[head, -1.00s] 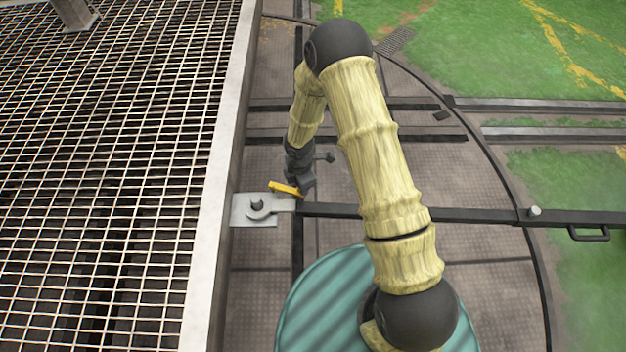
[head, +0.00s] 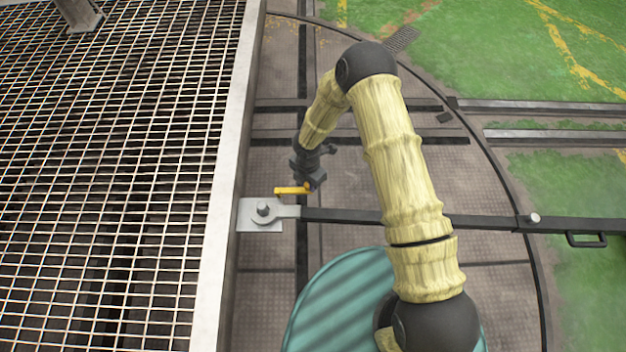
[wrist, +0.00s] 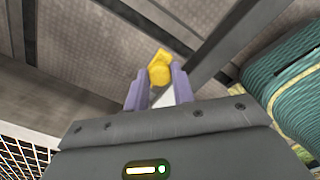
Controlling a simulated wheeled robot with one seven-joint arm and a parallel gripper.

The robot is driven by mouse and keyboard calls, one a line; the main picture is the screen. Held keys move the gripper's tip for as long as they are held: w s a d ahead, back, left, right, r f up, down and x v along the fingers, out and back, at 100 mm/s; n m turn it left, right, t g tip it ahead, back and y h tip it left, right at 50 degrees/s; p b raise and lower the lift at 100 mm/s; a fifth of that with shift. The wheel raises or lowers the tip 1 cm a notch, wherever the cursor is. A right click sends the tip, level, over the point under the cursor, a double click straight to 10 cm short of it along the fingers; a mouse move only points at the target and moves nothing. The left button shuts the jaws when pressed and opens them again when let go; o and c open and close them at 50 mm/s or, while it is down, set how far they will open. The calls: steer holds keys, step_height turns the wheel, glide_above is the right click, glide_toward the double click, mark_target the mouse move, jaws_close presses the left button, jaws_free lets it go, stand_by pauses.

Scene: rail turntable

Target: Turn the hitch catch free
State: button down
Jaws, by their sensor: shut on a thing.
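The hitch catch is a small yellow lever (head: 290,190), lying almost crosswise just above the hitch in the head view. My gripper (head: 309,185) is at its right end. In the wrist view the catch (wrist: 160,68) sits between the two purple fingers of my gripper (wrist: 159,82), which is shut on it. The hitch has a pale metal plate (head: 250,222) with a pin, and the eye end (head: 286,212) of a dark bar (head: 420,219) lies around the pin. How the catch is joined to the hitch is hidden.
A metal grating deck (head: 110,170) with a pale edge beam fills the left. A ribbed teal drum (head: 335,310) is at the lower middle. Rails (head: 560,107) cross the round turntable floor. A handle (head: 587,240) hangs by the bar at right.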

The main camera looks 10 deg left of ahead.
steer(key=shift+a, duration=0.15)
steer(key=c, duration=1.2)
jaws_free()
steer(key=shift+o, duration=0.2)
step_height(320, 180, up, 17)
steer(key=p, duration=0.5)
steer(key=shift+r+p, duration=0.2)
steer(key=shift+p, duration=0.15)
steer(key=shift+w+r, duration=0.1)
